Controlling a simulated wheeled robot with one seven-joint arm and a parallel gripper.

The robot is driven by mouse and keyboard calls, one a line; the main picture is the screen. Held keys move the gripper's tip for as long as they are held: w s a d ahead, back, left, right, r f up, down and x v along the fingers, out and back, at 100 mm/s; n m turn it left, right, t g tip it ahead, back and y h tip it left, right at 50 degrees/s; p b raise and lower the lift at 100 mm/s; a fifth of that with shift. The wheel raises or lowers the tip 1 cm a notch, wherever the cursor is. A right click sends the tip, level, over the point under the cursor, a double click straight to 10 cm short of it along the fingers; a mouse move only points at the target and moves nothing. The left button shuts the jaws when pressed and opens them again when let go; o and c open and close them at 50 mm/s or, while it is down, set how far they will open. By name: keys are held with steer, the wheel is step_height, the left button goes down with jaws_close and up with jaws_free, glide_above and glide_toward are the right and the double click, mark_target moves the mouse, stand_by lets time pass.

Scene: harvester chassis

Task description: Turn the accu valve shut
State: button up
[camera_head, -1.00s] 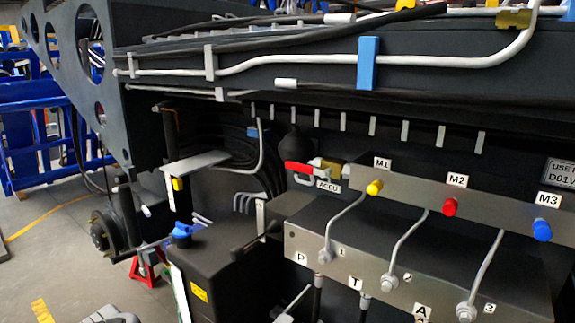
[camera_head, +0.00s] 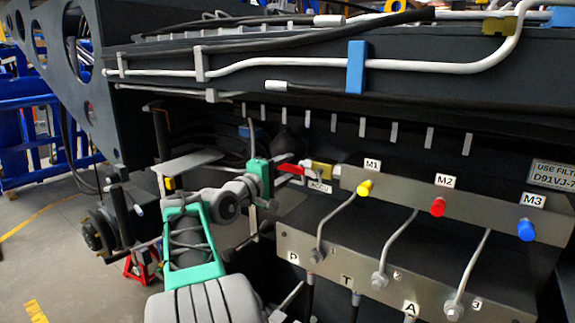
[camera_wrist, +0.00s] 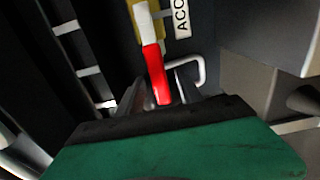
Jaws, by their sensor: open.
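The accu valve has a brass-yellow body (camera_head: 321,170) beside its ACCU label (camera_head: 320,188). Its red lever handle (camera_head: 291,168) points left from the body. In the wrist view the yellow body (camera_wrist: 132,8) is at the top, and the red handle (camera_wrist: 155,72) runs down toward my gripper (camera_wrist: 157,94). The handle's lower end lies between the fingers, which stand apart on either side. Whether they touch it cannot be told. In the head view my gripper (camera_head: 277,172) is at the handle's left end, its fingers partly hidden by the green body.
A manifold block (camera_head: 335,262) with bent pipes lies below and right of the valve. Yellow (camera_head: 364,188), red (camera_head: 438,207) and blue (camera_head: 526,229) knobs stick out from the bar at right. A dark beam (camera_head: 290,77) with pipes runs above.

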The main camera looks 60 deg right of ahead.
steer(key=shift+s+d, duration=0.1)
steer(key=shift+d, duration=0.55)
steer(key=shift+c, duration=0.5)
jaws_close()
stand_by(0.5)
